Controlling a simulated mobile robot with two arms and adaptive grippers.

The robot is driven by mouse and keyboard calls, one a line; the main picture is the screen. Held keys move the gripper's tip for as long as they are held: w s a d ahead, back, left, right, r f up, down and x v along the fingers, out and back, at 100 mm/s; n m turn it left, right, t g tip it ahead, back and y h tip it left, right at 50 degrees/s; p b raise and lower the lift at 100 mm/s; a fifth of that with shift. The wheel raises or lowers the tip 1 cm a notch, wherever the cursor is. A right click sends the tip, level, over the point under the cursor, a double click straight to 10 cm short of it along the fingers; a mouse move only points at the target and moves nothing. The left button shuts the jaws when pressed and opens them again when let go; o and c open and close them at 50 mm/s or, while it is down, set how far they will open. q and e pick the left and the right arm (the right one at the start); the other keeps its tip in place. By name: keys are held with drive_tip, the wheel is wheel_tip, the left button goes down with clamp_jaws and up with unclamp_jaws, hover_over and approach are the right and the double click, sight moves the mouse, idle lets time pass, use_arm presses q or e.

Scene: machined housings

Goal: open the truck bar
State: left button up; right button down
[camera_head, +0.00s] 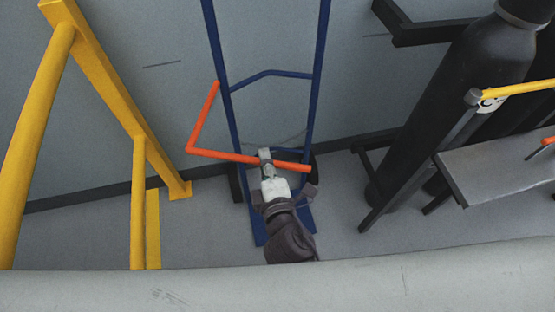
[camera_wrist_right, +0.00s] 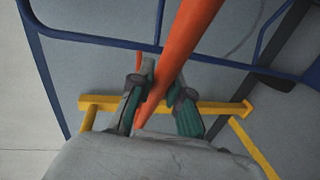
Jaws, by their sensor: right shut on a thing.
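The truck bar is an orange bent bar (camera_head: 225,156) on a blue hand truck (camera_head: 318,60) in the head view. One end goes up to the truck's left upright; the long part crosses in front of the truck. My right gripper (camera_head: 266,160) is shut on the long part of the bar, between the two uprights. In the right wrist view the bar (camera_wrist_right: 185,40) runs between the fingers of the right gripper (camera_wrist_right: 160,100). The gripper hides a short piece of the bar. My left gripper is not in view.
A yellow frame (camera_head: 115,95) stands to the left. A grey wall (camera_head: 160,60) is close behind the truck. A pale rounded edge (camera_head: 380,283) crosses the front.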

drive_tip(key=shift+f, duration=0.1)
drive_tip(key=c, duration=1.1)
unclamp_jaws()
drive_tip(key=v, duration=1.2)
drive_tip(key=shift+a, duration=0.1)
